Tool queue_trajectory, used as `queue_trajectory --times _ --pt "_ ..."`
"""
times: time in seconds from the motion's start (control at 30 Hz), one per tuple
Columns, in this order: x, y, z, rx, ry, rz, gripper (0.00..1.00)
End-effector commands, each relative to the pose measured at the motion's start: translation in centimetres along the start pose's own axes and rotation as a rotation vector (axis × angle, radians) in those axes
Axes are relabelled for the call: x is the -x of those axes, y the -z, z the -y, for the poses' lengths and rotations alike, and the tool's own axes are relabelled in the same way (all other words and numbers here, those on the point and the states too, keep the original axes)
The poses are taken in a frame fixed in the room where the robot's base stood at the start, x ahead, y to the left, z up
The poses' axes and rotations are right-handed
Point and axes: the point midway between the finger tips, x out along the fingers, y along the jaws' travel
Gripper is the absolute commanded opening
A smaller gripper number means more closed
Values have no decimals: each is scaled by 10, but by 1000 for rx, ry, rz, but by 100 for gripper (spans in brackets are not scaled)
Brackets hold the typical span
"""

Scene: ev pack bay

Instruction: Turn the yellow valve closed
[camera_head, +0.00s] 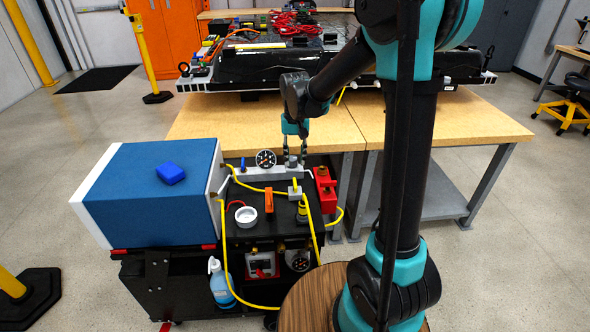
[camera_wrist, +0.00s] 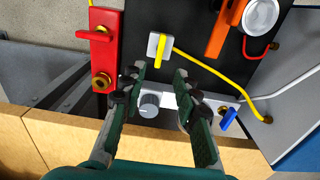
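The yellow valve handle (camera_head: 295,184) stands on a small pale square block on the black cart top. In the wrist view the yellow handle (camera_wrist: 161,47) lies along its white block (camera_wrist: 152,42), just beyond my fingertips. My gripper (camera_head: 295,160) hangs pointing down over the silver manifold at the back of the cart. In the wrist view my gripper (camera_wrist: 160,74) is open, its fingers apart with nothing held. A grey round knob (camera_wrist: 149,105) shows between the fingers; I cannot tell whether they touch it. The handle is clear of both fingers.
A red block (camera_head: 326,190) stands right of the valve. An orange handle (camera_head: 268,200), a blue handle (camera_wrist: 228,118) and a gauge (camera_head: 265,158) are close by. Yellow hoses (camera_head: 316,228) loop around it. A blue box (camera_head: 150,200) fills the cart's left; the wooden table (camera_head: 220,118) is behind.

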Motion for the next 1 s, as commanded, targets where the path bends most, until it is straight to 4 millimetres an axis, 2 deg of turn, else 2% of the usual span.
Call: queue_trajectory --times 0.2,0.57,0.67,0.77,0.87,1.0 --pt "20 0 0 0 0 0 31" --pt "22 0 0 0 0 0 31" --pt "22 -4 -6 -3 2 -8 31" --pt "21 -18 -22 -8 8 -32 31" --pt "17 -43 -47 -17 17 -77 31" --pt "6 -86 -83 -28 24 -152 31"
